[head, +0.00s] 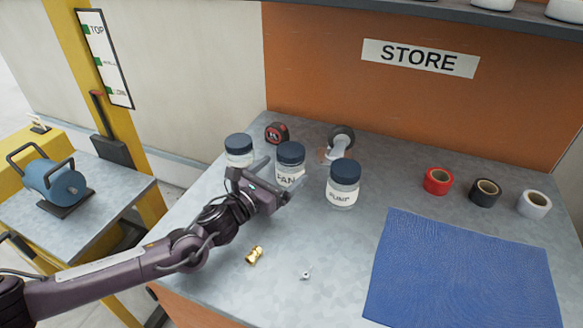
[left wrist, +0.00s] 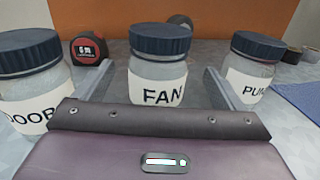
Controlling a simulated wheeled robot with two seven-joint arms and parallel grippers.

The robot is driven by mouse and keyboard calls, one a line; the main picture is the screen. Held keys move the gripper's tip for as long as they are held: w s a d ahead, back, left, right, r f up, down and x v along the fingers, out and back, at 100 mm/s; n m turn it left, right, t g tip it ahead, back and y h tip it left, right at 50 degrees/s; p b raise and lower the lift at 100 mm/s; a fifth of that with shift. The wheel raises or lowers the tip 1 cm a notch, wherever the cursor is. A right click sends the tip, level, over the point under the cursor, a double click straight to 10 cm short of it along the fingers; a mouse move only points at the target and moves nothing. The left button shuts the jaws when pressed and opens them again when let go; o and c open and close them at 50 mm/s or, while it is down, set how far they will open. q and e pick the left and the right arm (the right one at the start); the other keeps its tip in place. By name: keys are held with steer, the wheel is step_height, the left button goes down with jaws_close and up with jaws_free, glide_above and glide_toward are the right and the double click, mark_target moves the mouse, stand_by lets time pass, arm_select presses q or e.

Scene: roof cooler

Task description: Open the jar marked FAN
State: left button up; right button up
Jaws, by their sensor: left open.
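The FAN jar (head: 290,158) is a clear jar with a dark blue lid and a white label. It stands upright on the grey bench between the DOOR jar (head: 239,150) and the PUMP jar (head: 342,185), its lid on. In the left wrist view the FAN jar (left wrist: 158,72) is in the middle, and its lower part is hidden by my gripper body. My left gripper (head: 272,175) is open, its fingers pointing at the FAN jar, one to each side of it; I cannot tell whether they touch the glass. My right gripper is not in view.
A red tape measure (head: 277,132) and a grey tape dispenser (head: 341,142) sit behind the jars. A brass fitting (head: 254,255) and a small metal part (head: 306,273) lie in front. A blue mat (head: 460,270) and tape rolls (head: 485,192) are at right.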

arm_select(q)
steer(key=x, duration=0.4)
steer(key=shift+w+d+f+p, duration=0.15)
steer(key=shift+w+f+p, duration=0.15)
steer(key=shift+w+p, duration=0.05)
steer(key=c, duration=1.1)
steer(key=shift+r, duration=0.1)
step_height(320, 180, up, 20)
steer(key=shift+f+b, duration=0.1)
steer(key=shift+b, duration=0.7)
